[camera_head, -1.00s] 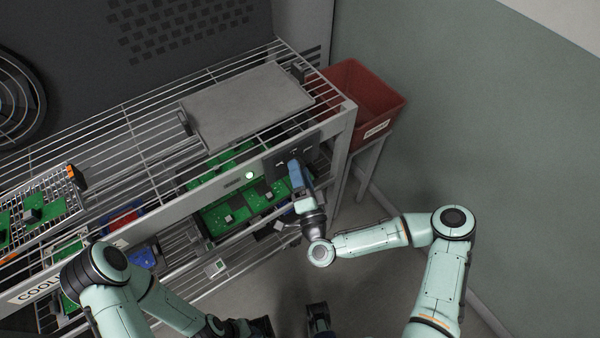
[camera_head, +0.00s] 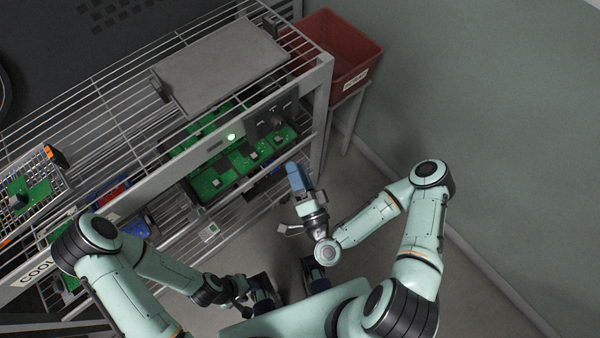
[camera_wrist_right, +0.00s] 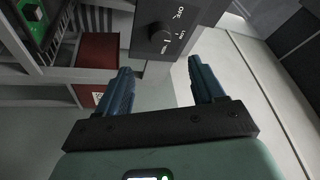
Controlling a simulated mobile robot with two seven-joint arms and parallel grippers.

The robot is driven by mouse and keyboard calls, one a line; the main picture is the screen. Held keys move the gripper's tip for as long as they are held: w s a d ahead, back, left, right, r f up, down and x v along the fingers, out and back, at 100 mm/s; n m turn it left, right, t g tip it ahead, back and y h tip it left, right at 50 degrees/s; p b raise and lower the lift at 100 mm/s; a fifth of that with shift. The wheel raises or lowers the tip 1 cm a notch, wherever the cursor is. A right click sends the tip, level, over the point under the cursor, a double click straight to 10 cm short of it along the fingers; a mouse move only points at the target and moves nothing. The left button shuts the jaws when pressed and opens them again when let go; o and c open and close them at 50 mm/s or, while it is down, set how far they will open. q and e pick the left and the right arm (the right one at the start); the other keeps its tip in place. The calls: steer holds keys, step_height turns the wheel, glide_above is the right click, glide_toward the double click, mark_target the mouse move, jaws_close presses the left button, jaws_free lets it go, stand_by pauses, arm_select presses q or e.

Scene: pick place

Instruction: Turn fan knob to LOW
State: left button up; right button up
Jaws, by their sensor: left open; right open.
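The fan knob (camera_wrist_right: 160,38) is a dark round knob on a black panel (camera_wrist_right: 152,14) with white OFF, LOW and HIGH labels. Its exact pointer setting is too small to tell. In the head view the panel (camera_head: 262,114) is at the right end of the rack's front rail, with the knob (camera_head: 277,124) on it. My right gripper (camera_head: 296,174) is in front of the panel, apart from it. In the right wrist view its blue fingers (camera_wrist_right: 158,76) are open and empty, with the knob beyond the gap. My left gripper (camera_head: 242,290) is low and away from the rack.
A wire rack holds a grey flat plate (camera_head: 215,65) and several green circuit boards (camera_head: 215,178). A red bin (camera_head: 340,50) stands at the rack's right end. Floor is clear right of my right arm.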

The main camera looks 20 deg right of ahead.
steer(key=shift+s+f+p, duration=0.1)
steer(key=shift+s+p, duration=0.25)
steer(key=shift+s, duration=0.35)
